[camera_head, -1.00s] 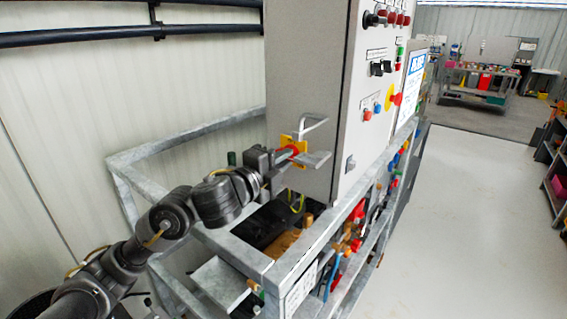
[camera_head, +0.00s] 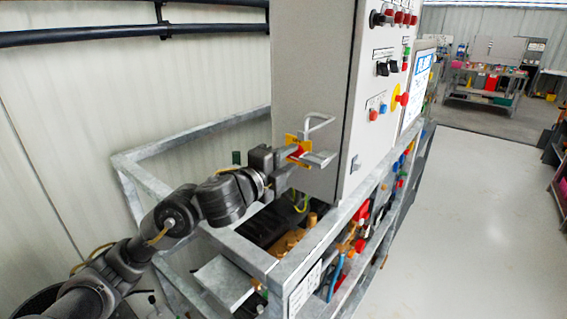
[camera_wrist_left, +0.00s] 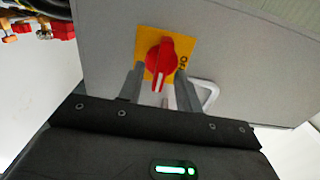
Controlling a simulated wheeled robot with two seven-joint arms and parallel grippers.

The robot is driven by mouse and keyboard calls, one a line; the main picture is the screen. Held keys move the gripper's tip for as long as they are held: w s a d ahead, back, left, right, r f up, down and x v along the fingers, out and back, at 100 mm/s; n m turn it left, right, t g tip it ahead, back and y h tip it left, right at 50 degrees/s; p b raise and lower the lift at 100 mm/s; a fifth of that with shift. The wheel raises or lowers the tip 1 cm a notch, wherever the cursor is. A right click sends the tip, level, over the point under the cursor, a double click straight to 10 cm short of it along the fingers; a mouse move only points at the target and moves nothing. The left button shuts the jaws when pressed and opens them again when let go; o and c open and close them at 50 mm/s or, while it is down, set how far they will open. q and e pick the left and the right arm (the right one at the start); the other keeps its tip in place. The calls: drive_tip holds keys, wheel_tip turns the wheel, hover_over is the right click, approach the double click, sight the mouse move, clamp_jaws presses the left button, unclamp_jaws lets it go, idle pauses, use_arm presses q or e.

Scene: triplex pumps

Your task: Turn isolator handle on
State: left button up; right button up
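The isolator handle (camera_wrist_left: 159,62) is a red rotary knob on a yellow plate (camera_wrist_left: 180,38), fixed to the side of the grey control cabinet (camera_head: 310,75). In the wrist view the knob's grip bar stands roughly upright in the picture. My left gripper (camera_wrist_left: 160,84) is open, with one finger on each side of the knob's lower end. I cannot tell whether the fingers touch it. In the head view my left gripper (camera_head: 300,154) is at the yellow plate and hides most of the knob. My right gripper is not in view.
A grey metal bracket (camera_head: 318,123) sticks out by the isolator. A metal frame (camera_head: 255,256) surrounds the cabinet, with pipes and coloured valves (camera_head: 362,212) below. The cabinet's front carries buttons and a red-yellow emergency stop (camera_head: 402,99). The floor to the right is clear.

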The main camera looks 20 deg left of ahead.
use_arm(q)
drive_tip(key=p+v, duration=0.5)
drive_tip(key=v, duration=0.5)
drive_tip(key=shift+s, duration=0.35)
drive_tip(key=shift+f, duration=0.1)
